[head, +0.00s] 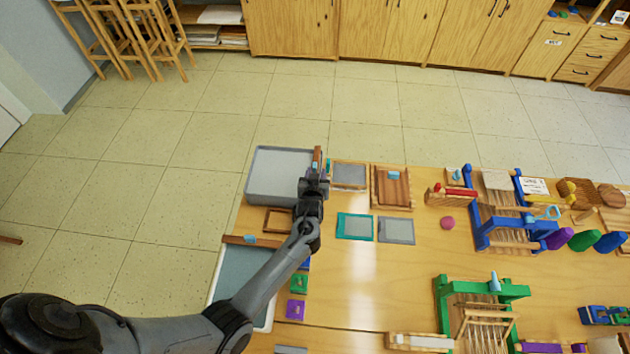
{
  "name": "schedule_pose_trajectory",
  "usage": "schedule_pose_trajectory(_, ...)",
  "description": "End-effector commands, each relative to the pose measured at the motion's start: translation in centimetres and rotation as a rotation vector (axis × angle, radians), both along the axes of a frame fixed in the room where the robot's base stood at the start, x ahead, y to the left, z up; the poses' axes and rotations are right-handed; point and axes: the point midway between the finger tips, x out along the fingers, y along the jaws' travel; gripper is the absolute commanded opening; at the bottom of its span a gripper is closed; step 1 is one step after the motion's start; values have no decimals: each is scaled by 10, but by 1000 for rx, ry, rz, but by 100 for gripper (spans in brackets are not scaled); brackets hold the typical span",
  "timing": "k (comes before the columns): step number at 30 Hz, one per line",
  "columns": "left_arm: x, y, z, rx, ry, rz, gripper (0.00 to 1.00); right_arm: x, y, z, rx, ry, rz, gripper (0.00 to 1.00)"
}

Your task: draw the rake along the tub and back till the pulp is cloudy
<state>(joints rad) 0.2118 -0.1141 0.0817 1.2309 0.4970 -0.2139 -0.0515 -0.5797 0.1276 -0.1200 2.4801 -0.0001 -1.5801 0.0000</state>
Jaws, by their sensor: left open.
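A grey rectangular tub (254,186) stands at the far left of the table, filled with flat grey content. A brown wooden bar (317,156), which may be the rake, stands at its right edge. My left gripper (316,180) is open at that edge, right by the bar; whether the bar lies between the fingers I cannot tell. A second, pale-rimmed tub (214,290) with blue-grey content stands nearer, partly hidden by my left arm. A brown bar with a light blue piece (250,239) lies across its far end. My right gripper is not in view.
A small wooden frame (268,220) lies between the tubs. Screens, including a teal-framed one (355,226), and a wooden board (392,189) lie to the right. A blue rack (482,234) and a green rack (441,300) stand further right. The table's middle is mostly clear.

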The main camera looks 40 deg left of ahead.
Motion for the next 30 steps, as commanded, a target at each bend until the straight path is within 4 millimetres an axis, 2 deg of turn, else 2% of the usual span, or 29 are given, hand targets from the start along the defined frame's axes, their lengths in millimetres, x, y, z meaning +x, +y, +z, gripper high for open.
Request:
schedule_pose_trajectory(6, -28, -17, 15, -1, -1, -1, 40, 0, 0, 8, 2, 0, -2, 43)
schedule_pose_trajectory(12, -41, -25, 21, 0, -1, -2, 40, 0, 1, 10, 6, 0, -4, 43)
schedule_pose_trajectory(26, -44, -26, 23, -2, 1, -2, 40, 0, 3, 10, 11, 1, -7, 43)
schedule_pose_trajectory(30, -42, -12, 22, -30, 44, -4, 40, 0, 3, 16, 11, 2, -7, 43)
